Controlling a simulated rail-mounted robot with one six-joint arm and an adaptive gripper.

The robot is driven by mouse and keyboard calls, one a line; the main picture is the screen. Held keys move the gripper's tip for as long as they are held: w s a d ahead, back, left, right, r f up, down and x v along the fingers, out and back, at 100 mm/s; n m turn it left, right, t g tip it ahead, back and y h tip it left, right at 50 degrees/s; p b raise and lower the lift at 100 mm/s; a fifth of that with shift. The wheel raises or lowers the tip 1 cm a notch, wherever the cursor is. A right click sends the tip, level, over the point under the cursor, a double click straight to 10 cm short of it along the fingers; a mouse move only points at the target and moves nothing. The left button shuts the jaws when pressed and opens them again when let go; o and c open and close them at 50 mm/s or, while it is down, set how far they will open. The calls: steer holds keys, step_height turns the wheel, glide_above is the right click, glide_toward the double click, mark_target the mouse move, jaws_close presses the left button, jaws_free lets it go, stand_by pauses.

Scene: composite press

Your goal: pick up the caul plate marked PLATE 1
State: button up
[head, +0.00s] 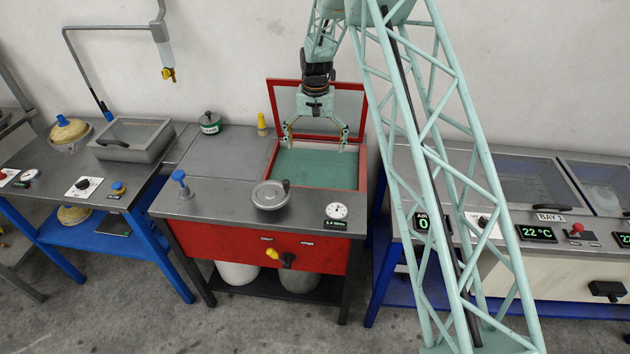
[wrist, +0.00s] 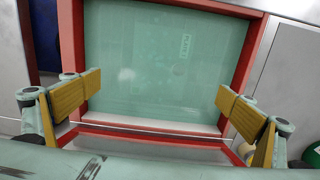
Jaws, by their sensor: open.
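The red-framed tank (head: 363,176) has its lid raised, and its green interior (head: 315,167) faces up. In the wrist view a flat, greenish surface (wrist: 140,90) fills the red frame (wrist: 255,50). A small pale label (wrist: 185,45) with upright lettering lies on or under that surface; it seems to read PLATE, and I cannot make out the number surely. The caul plate's edges cannot be told from the green. My gripper (head: 315,141) hangs over the tank, open and empty. Its yellow finger pads (wrist: 157,98) stand wide apart, one towards each side of the frame.
The raised lid (head: 339,106) stands behind my gripper. A handwheel (head: 270,195) and a dial (head: 336,211) sit at the front of the bench. A green-labelled pot (head: 210,123) and a yellow-topped item (head: 262,124) stand left of the tank. The grey top (head: 222,160) is mostly clear.

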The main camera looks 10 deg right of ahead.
steer(key=b, duration=0.1)
glide_above(315, 180)
steer(key=shift+d+f, duration=0.1)
steer(key=shift+f, duration=4.15)
steer(key=shift+f+b, duration=0.45)
steer(key=shift+f, duration=2.15)
steer(key=shift+c, duration=0.4)
jaws_close()
